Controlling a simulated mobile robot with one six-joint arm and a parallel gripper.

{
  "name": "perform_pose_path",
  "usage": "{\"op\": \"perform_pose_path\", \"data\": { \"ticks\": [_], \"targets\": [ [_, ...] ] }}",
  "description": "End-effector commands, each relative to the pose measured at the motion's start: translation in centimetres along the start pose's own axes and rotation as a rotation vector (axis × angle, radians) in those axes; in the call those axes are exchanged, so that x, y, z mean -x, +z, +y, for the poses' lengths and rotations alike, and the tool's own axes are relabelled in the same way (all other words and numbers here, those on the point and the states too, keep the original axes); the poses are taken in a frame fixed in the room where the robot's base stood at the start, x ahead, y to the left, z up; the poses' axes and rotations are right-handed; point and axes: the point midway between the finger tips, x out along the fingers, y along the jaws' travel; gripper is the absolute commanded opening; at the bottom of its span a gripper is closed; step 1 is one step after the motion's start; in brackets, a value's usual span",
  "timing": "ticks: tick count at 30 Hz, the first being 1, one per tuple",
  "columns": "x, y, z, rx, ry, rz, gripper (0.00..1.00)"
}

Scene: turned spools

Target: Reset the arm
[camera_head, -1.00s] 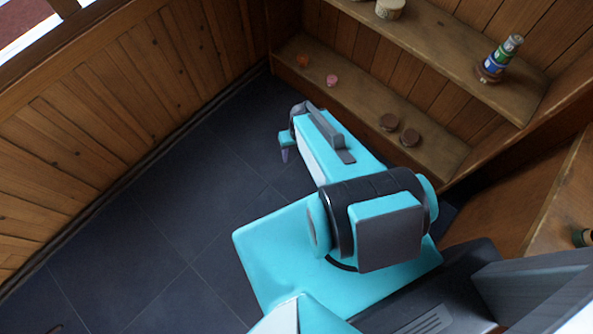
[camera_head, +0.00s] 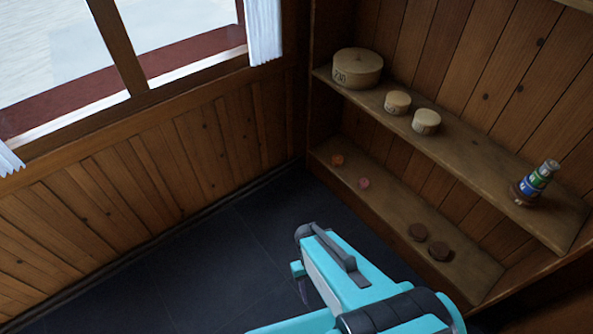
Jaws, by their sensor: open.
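My arm, cyan with dark joints, rises from the bottom of the head view and points away from me. My gripper (camera_head: 304,290) is at its far end, seen from behind and above, pointing down over the dark floor. It is open, and I see nothing held in it. It is apart from the shelves, to their left. The arm's own links hide part of it.
A wooden shelf unit stands at the right. The lower shelf (camera_head: 390,212) holds small orange, pink and brown pieces. Dark floor (camera_head: 200,270) is clear.

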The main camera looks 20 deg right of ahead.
Motion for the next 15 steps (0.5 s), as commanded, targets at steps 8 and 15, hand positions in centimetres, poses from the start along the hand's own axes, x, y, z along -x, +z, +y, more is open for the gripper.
{"op": "perform_pose_path", "data": {
  "ticks": [8, 15],
  "targets": [
    [-3.0, -1.3, 0.0, 0.004, -0.001, -0.011, 0.52],
    [-4.2, -1.8, 0.0, 0.007, -0.001, -0.019, 0.52]
  ]
}}
